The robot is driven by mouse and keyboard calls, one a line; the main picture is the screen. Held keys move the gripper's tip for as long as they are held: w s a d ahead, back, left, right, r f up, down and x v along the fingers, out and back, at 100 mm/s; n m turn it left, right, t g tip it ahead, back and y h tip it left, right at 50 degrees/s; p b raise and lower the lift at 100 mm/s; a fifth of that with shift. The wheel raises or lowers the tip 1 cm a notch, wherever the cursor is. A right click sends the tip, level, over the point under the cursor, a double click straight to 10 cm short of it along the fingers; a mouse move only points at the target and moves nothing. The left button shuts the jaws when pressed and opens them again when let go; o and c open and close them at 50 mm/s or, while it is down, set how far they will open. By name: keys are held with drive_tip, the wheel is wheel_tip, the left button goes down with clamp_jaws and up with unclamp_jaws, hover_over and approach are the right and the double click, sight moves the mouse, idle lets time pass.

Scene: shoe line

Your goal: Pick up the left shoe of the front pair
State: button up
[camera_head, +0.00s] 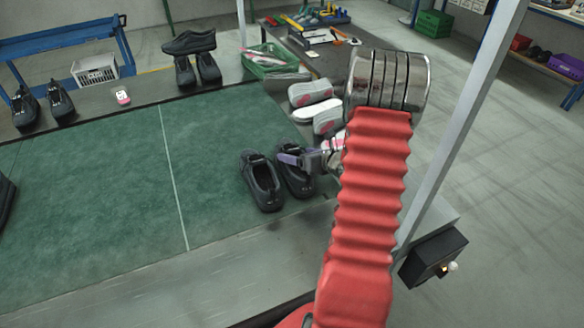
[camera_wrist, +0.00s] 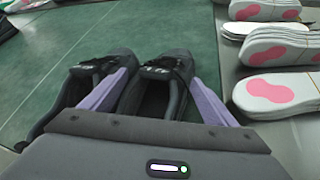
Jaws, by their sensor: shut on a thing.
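The front pair of black shoes stands at the right end of the green mat, toes pointing away. The left-hand shoe (camera_head: 262,182) is free and stands beside the other; it also shows in the wrist view (camera_wrist: 72,92). My gripper (camera_head: 292,158) is at the right-hand shoe (camera_head: 296,181). In the wrist view its two purple fingers (camera_wrist: 160,82) lie on either side of the right-hand shoe (camera_wrist: 154,98), one in the gap between the shoes. It is shut on that shoe, which seems to be still on the mat. The gripper body hides the heels.
White soles with pink patches (camera_head: 312,108) are stacked just right of the shoes. A green basket (camera_head: 270,62) and other black shoes (camera_head: 188,42) stand at the mat's far edge. A grey post (camera_head: 462,125) rises on the right.

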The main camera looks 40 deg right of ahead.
drive_tip(key=shift+r, duration=0.1)
drive_tip(key=shift+r, duration=0.15)
drive_tip(key=shift+c, duration=1)
drive_tip(key=shift+r, duration=4.8)
